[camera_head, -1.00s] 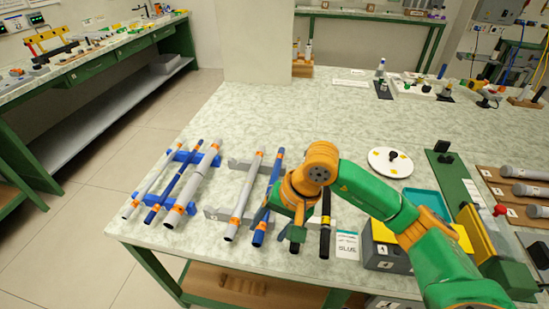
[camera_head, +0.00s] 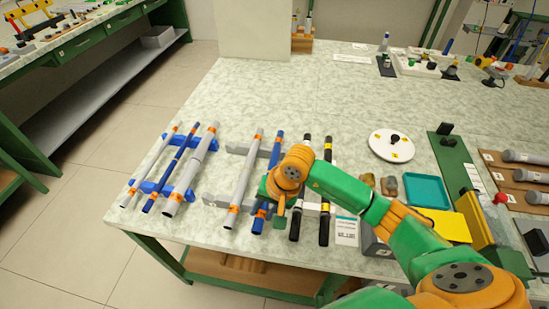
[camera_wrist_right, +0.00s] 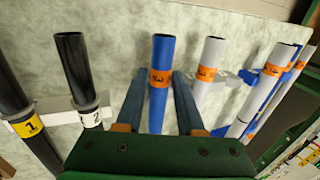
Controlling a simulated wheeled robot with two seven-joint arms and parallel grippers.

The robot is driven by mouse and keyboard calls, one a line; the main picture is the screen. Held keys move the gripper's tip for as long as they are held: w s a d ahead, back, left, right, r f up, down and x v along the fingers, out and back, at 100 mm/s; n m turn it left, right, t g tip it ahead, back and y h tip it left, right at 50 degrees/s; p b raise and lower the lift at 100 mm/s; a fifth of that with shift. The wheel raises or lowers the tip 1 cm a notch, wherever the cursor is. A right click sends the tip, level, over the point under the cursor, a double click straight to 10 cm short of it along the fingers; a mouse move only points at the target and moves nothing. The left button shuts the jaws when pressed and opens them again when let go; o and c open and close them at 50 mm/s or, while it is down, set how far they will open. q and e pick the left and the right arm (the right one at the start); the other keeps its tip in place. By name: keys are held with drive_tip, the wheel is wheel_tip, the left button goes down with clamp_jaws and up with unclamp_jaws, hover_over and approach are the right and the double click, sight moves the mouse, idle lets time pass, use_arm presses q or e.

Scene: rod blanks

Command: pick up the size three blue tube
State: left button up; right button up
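A blue tube (camera_head: 257,222) with orange bands lies in the middle rack, right of a grey tube (camera_head: 243,180). In the right wrist view the blue tube (camera_wrist_right: 162,55) has an orange band marked 3. My right gripper (camera_head: 271,205) is over the near half of this tube. In the wrist view its two fingers (camera_wrist_right: 158,88) stand apart, one on each side of the tube. The gripper hides part of the tube in the head view. Another blue tube (camera_head: 178,163) lies in the blue rack at left. My left gripper is not in view.
Two black tubes (camera_head: 326,190) lie close to the right, with bands marked 1 and 2 in the wrist view. A label card (camera_head: 346,232), a teal tray (camera_head: 427,191) and a white disc (camera_head: 391,146) are farther right.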

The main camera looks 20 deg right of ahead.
drive_tip(key=c, duration=0.4)
drive_tip(key=shift+c, duration=0.2)
drive_tip(key=shift+r, duration=0.1)
